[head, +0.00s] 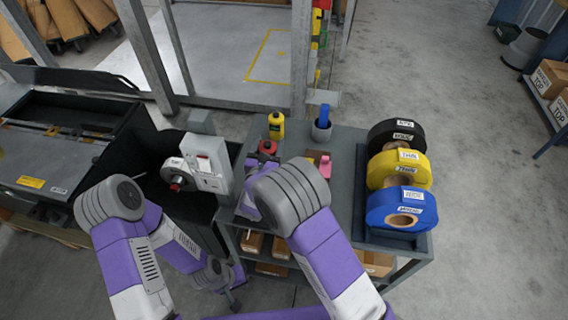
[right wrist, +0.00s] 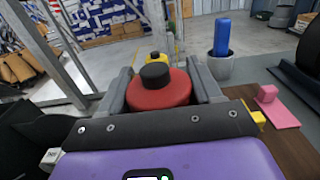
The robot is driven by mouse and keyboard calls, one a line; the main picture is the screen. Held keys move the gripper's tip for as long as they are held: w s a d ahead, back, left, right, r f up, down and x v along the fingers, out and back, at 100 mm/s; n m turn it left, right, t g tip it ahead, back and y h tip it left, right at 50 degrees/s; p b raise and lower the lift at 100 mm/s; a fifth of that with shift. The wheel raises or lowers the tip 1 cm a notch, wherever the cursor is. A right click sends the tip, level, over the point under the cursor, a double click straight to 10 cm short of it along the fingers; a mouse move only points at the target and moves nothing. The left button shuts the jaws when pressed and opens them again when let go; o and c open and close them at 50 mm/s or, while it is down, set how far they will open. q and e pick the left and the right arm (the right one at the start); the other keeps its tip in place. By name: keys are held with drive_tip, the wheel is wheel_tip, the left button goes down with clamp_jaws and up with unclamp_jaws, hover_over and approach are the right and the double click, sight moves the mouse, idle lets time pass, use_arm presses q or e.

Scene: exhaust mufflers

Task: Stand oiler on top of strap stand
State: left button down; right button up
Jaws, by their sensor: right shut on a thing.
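The oiler, a red round can with a black cap (right wrist: 163,88), is between the fingers of my right gripper (right wrist: 160,92). In the head view the red oiler (head: 267,147) shows just beyond my right wrist, over the bench; whether it touches the top is hidden. What appears to be the strap stand (head: 424,241) is at the right end of the bench, under black (head: 398,133), yellow (head: 402,168) and blue (head: 404,209) labelled rolls. My left gripper (head: 222,281) is low, left of the bench; its fingers are too unclear to read.
A yellow bottle (head: 276,127) stands behind the oiler. A grey cup with a blue item (head: 322,128) is at the back. A pink piece (head: 325,166) lies on the bench between oiler and rolls. A grey machine (head: 208,160) is to the left.

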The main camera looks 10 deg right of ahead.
wheel_tip(320, 180, down, 7)
drive_tip(key=shift+f+b, duration=0.15)
drive_tip(key=shift+b, duration=0.9)
drive_tip(key=shift+f, duration=0.2)
drive_tip(key=o, duration=1.2)
drive_tip(key=shift+r, duration=0.1)
drive_tip(key=shift+s+a+r, duration=0.1)
drive_tip(key=shift+r, duration=0.05)
drive_tip(key=p+v, duration=0.2)
drive_tip(key=v, duration=0.9)
drive_tip(key=shift+s+a, duration=0.1)
drive_tip(key=shift+s, duration=0.25)
